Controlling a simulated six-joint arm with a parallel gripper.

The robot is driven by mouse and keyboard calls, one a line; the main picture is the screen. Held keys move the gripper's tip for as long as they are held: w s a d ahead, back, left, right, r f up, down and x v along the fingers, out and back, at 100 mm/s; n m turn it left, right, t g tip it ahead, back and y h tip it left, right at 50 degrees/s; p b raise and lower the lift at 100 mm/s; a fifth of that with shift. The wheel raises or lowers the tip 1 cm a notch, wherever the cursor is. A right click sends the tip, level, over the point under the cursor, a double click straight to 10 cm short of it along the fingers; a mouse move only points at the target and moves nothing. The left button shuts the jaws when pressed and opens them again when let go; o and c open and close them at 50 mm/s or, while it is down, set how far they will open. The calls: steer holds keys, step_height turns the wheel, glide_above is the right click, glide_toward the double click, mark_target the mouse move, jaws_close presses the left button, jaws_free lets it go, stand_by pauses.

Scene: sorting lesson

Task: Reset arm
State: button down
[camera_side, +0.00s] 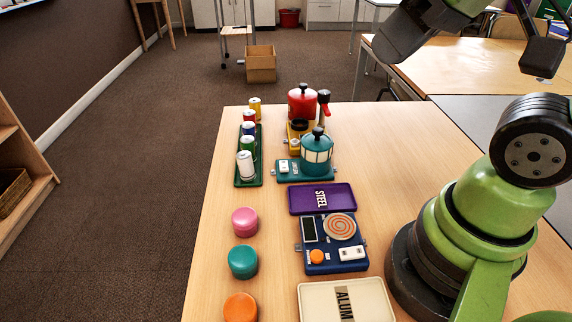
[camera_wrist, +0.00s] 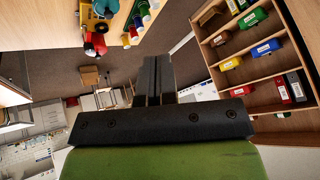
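My gripper (camera_wrist: 154,75) shows in the wrist view as two dark fingers side by side, shut with nothing visible between them. In the side view, the dark end of my arm (camera_side: 408,35) is raised at the upper right, high above the table and apart from everything on it. Its fingertips cannot be made out clearly there. In the wrist view it points away from the tabletop, toward the room and a shelf.
The wooden table (camera_side: 215,245) holds a green tray (camera_side: 259,172) with several cans, a red machine (camera_side: 302,104), a teal machine (camera_side: 316,155), a purple STEEL tray (camera_side: 340,193), a blue scale (camera_side: 335,264), a cream ALUM tray (camera_side: 313,303), and pink (camera_side: 245,221), teal (camera_side: 243,262) and orange (camera_side: 240,308) pucks.

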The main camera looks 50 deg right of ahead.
steer(key=shift+s+a+m+t, duration=0.15)
steer(key=shift+s+m, duration=0.25)
steer(key=shift+m, duration=0.2)
steer(key=shift+s+a+m+t, duration=0.15)
steer(key=shift+s+m, duration=0.25)
steer(key=shift+m, duration=0.2)
